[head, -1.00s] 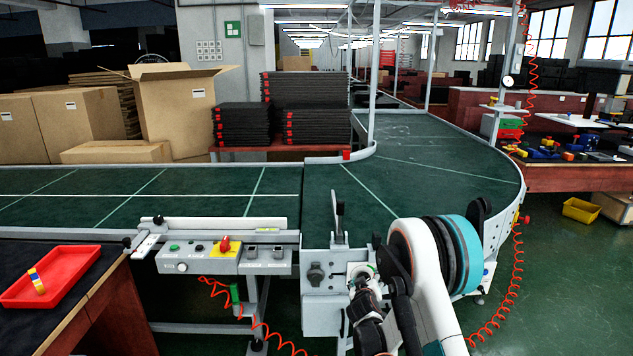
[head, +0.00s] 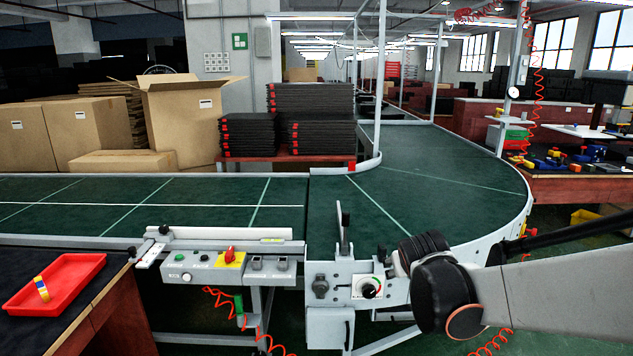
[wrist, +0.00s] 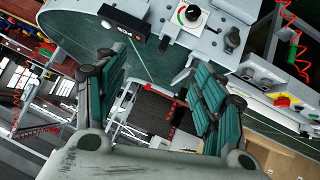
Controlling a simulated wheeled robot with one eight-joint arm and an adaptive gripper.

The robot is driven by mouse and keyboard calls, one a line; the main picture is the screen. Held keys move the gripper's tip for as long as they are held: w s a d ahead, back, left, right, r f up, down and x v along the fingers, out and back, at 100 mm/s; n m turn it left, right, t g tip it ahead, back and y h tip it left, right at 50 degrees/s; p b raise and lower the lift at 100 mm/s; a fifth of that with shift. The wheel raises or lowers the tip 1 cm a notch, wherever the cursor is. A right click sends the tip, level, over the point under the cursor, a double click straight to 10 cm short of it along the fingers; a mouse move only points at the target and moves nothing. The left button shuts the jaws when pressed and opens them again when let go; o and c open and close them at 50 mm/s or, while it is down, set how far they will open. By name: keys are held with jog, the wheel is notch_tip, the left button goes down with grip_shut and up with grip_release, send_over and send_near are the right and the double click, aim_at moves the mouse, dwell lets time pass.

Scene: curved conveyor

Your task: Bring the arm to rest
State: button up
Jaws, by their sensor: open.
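My gripper (wrist: 150,105) shows in the wrist view with its two teal-padded fingers spread wide apart and nothing between them. The wrist view is tilted, with the green conveyor (wrist: 75,30) and the grey control box with a dial (wrist: 195,15) beyond the fingers. In the head view, links of my arm reach in from the right edge, in front of the curved conveyor (head: 430,185). The gripper itself is not visible in the head view.
A control panel (head: 215,265) and a lever box (head: 340,285) line the conveyor's near edge. A red tray (head: 75,265) holding a small yellow, white and blue piece (head: 42,289) stands on the left table. Cardboard boxes (head: 180,115) stand behind. The belt is bare.

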jog(key=s+a+m+g+y, duration=0.1)
jog(key=s+a+g+y, duration=0.1)
jog(key=s, duration=2.8)
jog(key=shift+r+g, duration=0.2)
jog(key=shift+g, duration=0.2)
